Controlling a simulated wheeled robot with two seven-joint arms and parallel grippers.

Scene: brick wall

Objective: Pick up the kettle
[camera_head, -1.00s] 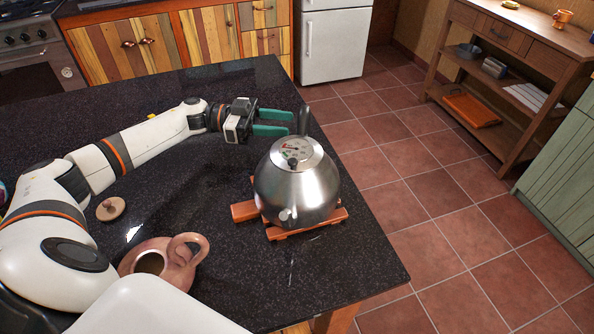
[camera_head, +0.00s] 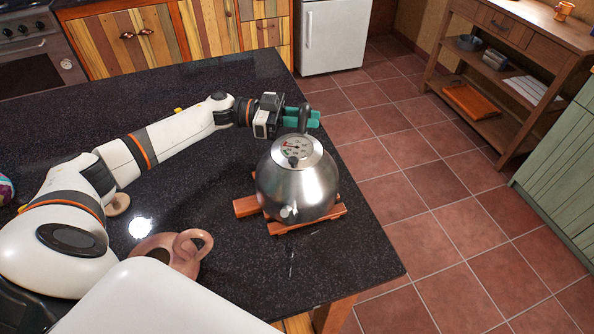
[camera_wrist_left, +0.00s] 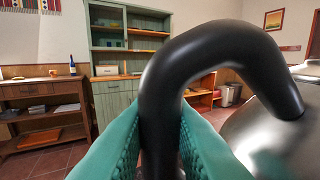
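The kettle (camera_head: 298,187) is a shiny steel pot with a gauge on its lid and a black curved handle (camera_head: 304,116). It sits upright on an orange-brown wooden trivet (camera_head: 247,206) near the right edge of the dark counter. My left gripper (camera_head: 312,118) has its green fingers on both sides of the handle, closed in on it. In the left wrist view the black handle (camera_wrist_left: 165,85) runs down between the two fingers, which look pressed against it, and the kettle body (camera_wrist_left: 275,130) is at the right. My right gripper is out of view.
A clay jug (camera_head: 190,252) stands on the counter (camera_head: 225,290) at the front left, with a small round wooden lid (camera_head: 118,204) behind it. The counter's right edge is close to the kettle. Beyond it lies open tiled floor (camera_head: 430,195) and a wooden shelf unit (camera_head: 510,75).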

